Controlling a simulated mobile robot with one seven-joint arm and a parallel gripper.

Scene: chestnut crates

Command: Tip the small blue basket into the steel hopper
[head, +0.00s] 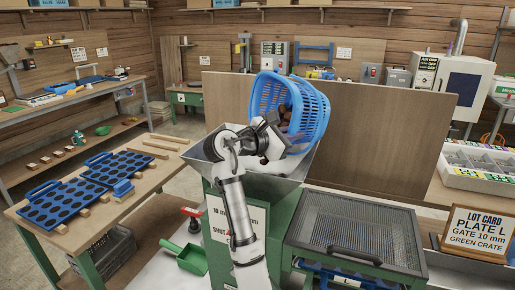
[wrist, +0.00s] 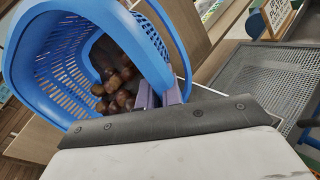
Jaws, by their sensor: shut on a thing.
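The small blue basket (head: 312,108) is tilted in the air above the steel hopper (head: 210,149), its open side turned partly down and toward me. Brown chestnuts (wrist: 118,90) lie inside the basket in the wrist view, gathered low near its rim. My gripper (wrist: 165,97) is shut on the basket's rim. In the head view my gripper (head: 284,134) is at the basket's lower left, and my wrist hides part of the hopper mouth. I cannot tell whether any chestnuts lie in the hopper.
A wooden board (head: 385,130) stands behind the hopper. A mesh screen (head: 360,232) on a green frame is at right, beside the lot card sign (head: 478,232). Blue plates with dark holes (head: 62,203) lie on the left bench. A green scoop (head: 191,258) lies below the hopper.

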